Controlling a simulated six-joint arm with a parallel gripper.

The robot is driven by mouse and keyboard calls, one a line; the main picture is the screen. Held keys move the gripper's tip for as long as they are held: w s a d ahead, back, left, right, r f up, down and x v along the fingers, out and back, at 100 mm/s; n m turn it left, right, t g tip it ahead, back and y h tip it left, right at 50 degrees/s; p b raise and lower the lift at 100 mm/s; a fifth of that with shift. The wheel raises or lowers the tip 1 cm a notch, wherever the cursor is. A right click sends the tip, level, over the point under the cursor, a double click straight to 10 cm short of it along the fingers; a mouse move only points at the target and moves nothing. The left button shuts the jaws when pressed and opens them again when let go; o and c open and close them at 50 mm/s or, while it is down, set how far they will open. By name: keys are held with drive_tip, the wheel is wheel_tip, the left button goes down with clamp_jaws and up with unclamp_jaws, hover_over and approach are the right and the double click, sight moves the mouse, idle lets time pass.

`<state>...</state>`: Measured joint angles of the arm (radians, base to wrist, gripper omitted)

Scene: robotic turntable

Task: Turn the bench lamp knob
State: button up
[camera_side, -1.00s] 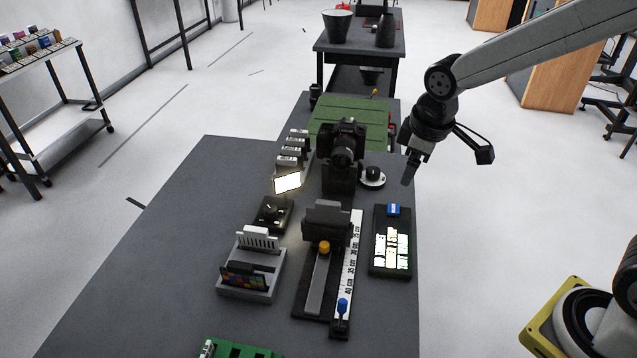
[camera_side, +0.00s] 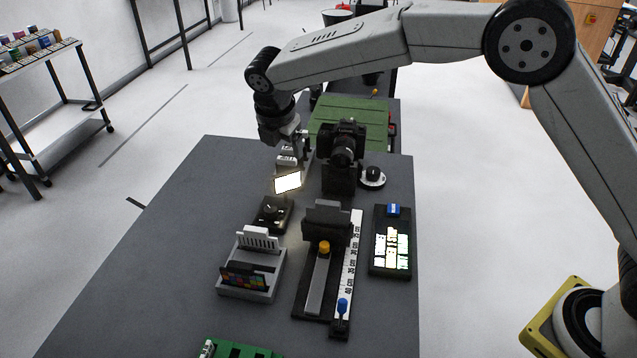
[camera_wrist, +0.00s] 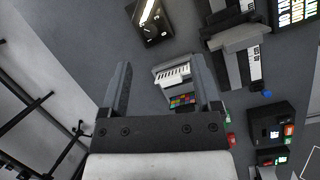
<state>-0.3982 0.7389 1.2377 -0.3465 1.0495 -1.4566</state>
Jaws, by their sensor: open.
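The bench lamp shows a lit white panel (camera_side: 288,183) over a small black base (camera_side: 281,224) on the dark bench. A dark round knob (camera_side: 269,210) sits on top of that base. In the wrist view the lamp base (camera_wrist: 165,35) is at the upper middle, beyond the fingertips, with the bright panel (camera_wrist: 147,12) above it. My gripper (camera_side: 296,152) is behind the lamp panel, above and apart from the knob. The wrist view shows my gripper (camera_wrist: 161,68) with its two fingers wide apart and nothing between them.
A camera (camera_side: 343,150) on a black stand is close right of my gripper. A grey card holder (camera_side: 250,278) stands in front of the lamp. A slide rail with a ruler (camera_side: 353,250) and a lit keypad (camera_side: 391,242) lie to the right. The bench's left part is clear.

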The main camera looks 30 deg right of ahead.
drive_tip(key=w+a+f+n, duration=0.2)
drive_tip(key=a+n, duration=0.2)
drive_tip(key=a, duration=0.1)
approach(270, 209)
drive_tip(key=f, duration=0.1)
drive_tip(key=shift+f+h, duration=0.2)
drive_tip(key=shift+h, duration=0.1)
drive_tip(key=shift+t, duration=0.3)
drive_tip(key=shift+x, duration=3.85)
drive_tip(key=shift+s, duration=0.1)
clamp_jaws()
